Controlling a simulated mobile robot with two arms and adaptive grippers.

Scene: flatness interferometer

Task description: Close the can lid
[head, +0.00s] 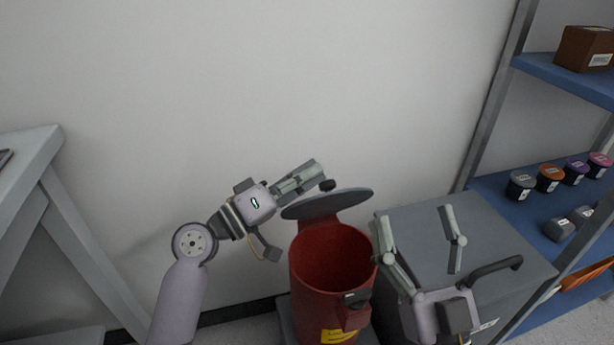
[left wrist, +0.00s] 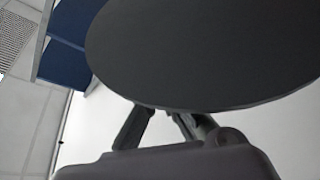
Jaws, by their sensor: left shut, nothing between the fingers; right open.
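My right gripper (head: 450,222) is open and empty, above the grey box right of the can.
A blue shelf (head: 500,210) with several small tubs and a brown box (head: 585,48) is at the right. A grey table (head: 40,150) is at the left. Bare wall lies behind.

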